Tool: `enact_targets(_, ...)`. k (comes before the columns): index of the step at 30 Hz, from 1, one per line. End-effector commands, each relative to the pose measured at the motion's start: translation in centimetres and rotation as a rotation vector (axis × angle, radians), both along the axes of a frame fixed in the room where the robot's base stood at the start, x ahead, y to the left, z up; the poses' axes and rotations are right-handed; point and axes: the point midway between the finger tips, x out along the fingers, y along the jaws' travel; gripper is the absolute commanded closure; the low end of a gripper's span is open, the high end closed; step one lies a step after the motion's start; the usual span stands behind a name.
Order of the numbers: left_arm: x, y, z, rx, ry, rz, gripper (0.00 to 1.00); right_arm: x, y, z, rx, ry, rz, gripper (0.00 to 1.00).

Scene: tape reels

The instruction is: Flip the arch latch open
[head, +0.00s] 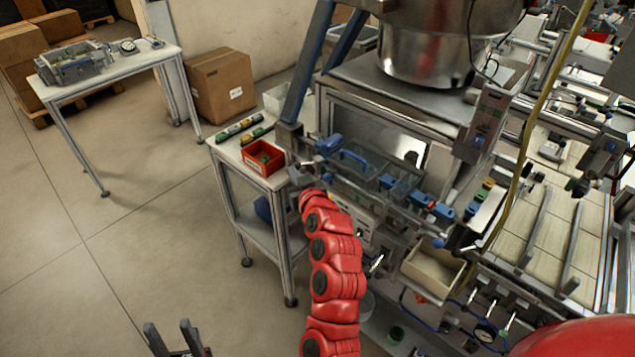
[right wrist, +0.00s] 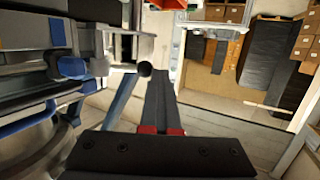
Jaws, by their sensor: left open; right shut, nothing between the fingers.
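A blue arch-shaped bar (head: 352,157) sits on the front of the machine, over a clear panel, in the head view. I take it for the arch latch, but I cannot tell whether it is open or shut. Blue parts, including a curved bar (right wrist: 38,122), show at the left of the right wrist view. My right gripper (right wrist: 161,82) is shut and empty, with its dark fingers apart from these blue parts. In the head view my red right arm reaches up to the left end of the machine front, and its fingertips are hard to make out. My left gripper (head: 178,340) is open and empty at the bottom left, far from the machine.
A red bin (head: 262,158) stands on a small side table left of the machine. A large metal bowl (head: 425,50) sits on top. A cardboard-coloured tray (head: 433,270) is at the lower right. The floor (head: 150,230) on the left is clear.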

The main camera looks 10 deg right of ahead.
Motion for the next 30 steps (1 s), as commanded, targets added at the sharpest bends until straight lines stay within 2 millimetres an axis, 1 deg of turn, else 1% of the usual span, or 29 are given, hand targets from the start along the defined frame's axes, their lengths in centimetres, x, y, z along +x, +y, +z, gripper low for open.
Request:
enact_targets(1, 0.0, 0.0, -0.5, 0.000, 0.000, 0.000, 0.50, 0.4, -0.2, -0.1, -0.008, -0.005, -0.007, 1.00)
enact_targets(5, 0.0, 0.0, -1.8, 0.000, 0.000, 0.000, 0.50, 1.3, 0.2, -0.3, -0.008, -0.006, -0.007, 1.00)
enact_targets(10, 0.0, 0.0, -3.9, 0.000, 0.000, 0.000, 0.50, 2.4, 0.5, -0.6, -0.007, -0.005, -0.009, 1.00)
enact_targets(18, 0.0, 0.0, -6.6, 0.000, 0.000, 0.000, 0.50, 4.0, 0.8, -0.4, -0.006, -0.004, -0.006, 1.00)
enact_targets(22, 0.0, 0.0, -7.3, 0.000, 0.000, 0.000, 0.50, 4.5, 0.8, -0.2, -0.005, -0.005, -0.006, 1.00)
enact_targets(30, 0.0, 0.0, -7.3, 0.000, 0.000, 0.000, 0.50, 4.6, 0.8, 0.0, -0.004, -0.003, -0.006, 1.00)
